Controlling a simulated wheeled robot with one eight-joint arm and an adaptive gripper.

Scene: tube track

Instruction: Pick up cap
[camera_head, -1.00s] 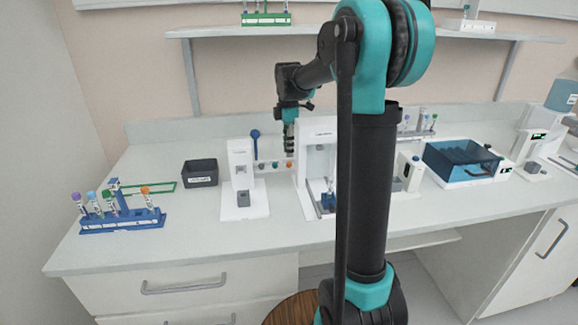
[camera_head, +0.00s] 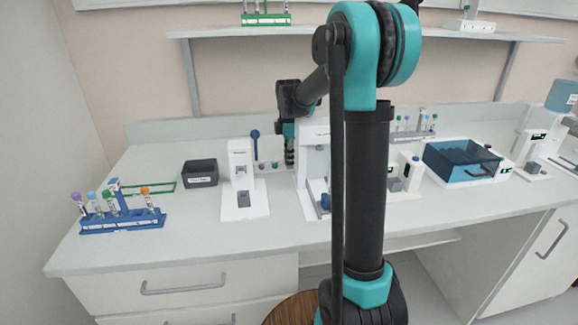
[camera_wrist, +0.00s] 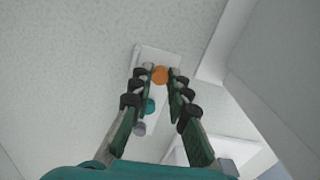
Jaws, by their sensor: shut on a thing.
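An orange cap (camera_wrist: 160,76) shows between the fingertips of my gripper (camera_wrist: 161,71) in the wrist view, which are closed in on it from both sides. It appears still at the end of a small white holder (camera_wrist: 146,57). A teal cap (camera_wrist: 150,106) and a grey cap (camera_wrist: 139,128) lie in line with it, between and below the fingers in the picture. In the head view my gripper (camera_head: 289,158) points down at the right end of the cap row and hides the orange cap there.
A white device (camera_head: 240,175) stands just left of the gripper, and a taller white device (camera_head: 313,150) stands close on its right. A dark bin (camera_head: 200,174) and a blue tube rack (camera_head: 122,222) are farther left. Bare counter lies in front.

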